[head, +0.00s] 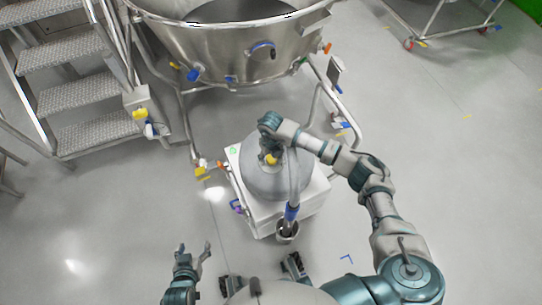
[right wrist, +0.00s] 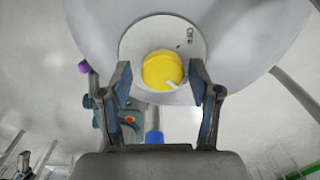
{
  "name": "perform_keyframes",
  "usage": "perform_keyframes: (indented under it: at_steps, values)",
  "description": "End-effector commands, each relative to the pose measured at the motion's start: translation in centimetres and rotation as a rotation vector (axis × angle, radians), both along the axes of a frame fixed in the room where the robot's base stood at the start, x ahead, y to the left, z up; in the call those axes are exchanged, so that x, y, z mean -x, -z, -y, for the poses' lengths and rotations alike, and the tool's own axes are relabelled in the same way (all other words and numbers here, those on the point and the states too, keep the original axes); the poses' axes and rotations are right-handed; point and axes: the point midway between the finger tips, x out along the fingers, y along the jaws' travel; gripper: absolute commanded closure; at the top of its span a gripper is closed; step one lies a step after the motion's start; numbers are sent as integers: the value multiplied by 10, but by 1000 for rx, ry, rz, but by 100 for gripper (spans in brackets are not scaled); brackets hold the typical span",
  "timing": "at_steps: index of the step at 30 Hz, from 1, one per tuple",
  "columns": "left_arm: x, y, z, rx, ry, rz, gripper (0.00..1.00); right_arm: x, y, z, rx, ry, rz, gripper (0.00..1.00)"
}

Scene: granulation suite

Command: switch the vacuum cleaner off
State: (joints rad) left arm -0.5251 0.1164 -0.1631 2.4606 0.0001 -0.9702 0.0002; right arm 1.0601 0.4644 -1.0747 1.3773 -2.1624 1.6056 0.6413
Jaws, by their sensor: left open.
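The vacuum cleaner (head: 245,185) is a grey dome on a white boxy base in the middle of the head view. A yellow knob (right wrist: 162,71) sits on a pale round plate (right wrist: 135,40) on it. The knob's white mark points to the lower right, and a small dark marking lies at the plate's upper right. My right gripper (right wrist: 160,85) is open, with one finger on each side of the knob and visible gaps to it. In the head view it partly covers the knob (head: 270,159). My left gripper (head: 194,250) is open and empty, in front of the cleaner to the left.
A large steel vessel (head: 235,50) on a tubular frame stands behind the cleaner. Metal steps (head: 75,95) are at the left. A hose with a blue cuff (head: 291,212) runs down the cleaner's front right. The floor at the right is mostly clear.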

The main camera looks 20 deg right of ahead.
Motion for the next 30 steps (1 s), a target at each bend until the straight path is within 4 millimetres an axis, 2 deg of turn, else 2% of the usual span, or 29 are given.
perform_keyframes:
  at_steps: [1, 5, 17, 30]
  values:
    - [-1, 0, 0, 1, -1, 0, 25, 0, 0, 1, 0, 1, 0, 57]
    - [-1, 0, 0, 0, 0, 0, 25, 0, 0, 0, -1, 1, -1, 90]
    - [0, 0, 1, 2, -2, -3, 25, 0, 1, 1, 1, -57, -3, 90]
    - [1, 1, 0, 0, -2, -9, 25, 1, 2, 2, 2, -401, -7, 90]
